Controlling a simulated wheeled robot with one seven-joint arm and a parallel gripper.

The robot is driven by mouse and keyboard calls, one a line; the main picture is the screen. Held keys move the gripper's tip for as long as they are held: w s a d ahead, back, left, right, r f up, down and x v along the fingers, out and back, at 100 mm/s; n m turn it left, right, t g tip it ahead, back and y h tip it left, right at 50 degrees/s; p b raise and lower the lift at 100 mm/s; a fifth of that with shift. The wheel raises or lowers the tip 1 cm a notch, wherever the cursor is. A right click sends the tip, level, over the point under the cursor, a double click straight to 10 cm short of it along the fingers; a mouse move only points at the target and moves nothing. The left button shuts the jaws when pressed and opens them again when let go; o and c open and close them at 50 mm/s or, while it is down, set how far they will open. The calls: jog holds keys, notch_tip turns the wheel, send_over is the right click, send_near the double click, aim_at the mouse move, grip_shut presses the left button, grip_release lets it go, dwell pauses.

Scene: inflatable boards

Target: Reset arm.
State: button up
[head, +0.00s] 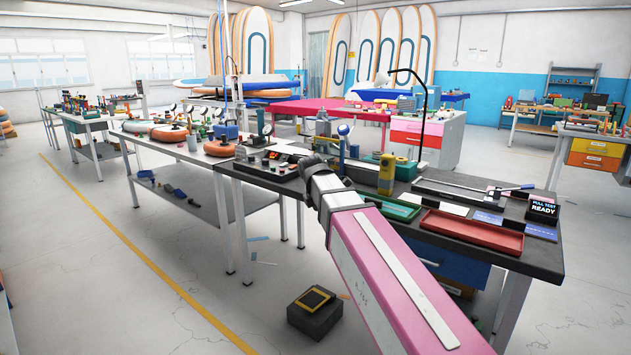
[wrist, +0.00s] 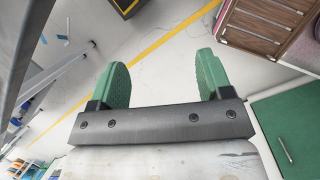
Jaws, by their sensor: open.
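My gripper shows in the wrist view (wrist: 161,80), with its two green fingers spread wide apart. Nothing is between the fingers, and the floor with a yellow line shows past them. In the head view my pink and grey arm reaches from the lower right toward the near workbench (head: 545,258). The gripper itself cannot be made out clearly there, at the arm's far end by the bench's front edge.
A red tray (head: 472,232), a green tray (head: 398,208), a yellow device (head: 387,174) and a "PULL TEST READY" sign (head: 541,206) are on the near bench. A dark block (head: 315,314) lies on the floor. Open floor with a yellow line (head: 150,262) is at left.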

jog(key=s+d+f+m, duration=0.4)
jog(key=f+m, duration=0.3)
jog(key=f, duration=0.2)
jog(key=s+d+f+m+g+y, duration=0.1)
jog(key=s+d+f+m, duration=0.4)
jog(key=f, duration=0.5)
jog(key=s+d+f+m+g+y, duration=0.1)
jog(key=s+d+f+m, duration=0.4)
jog(key=d+f+m, duration=0.2)
notch_tip(320, 180, down, 2)
jog(key=m, duration=0.3)
jog(key=shift+s+d+f, duration=0.15)
jog(key=shift+d+f, duration=0.05)
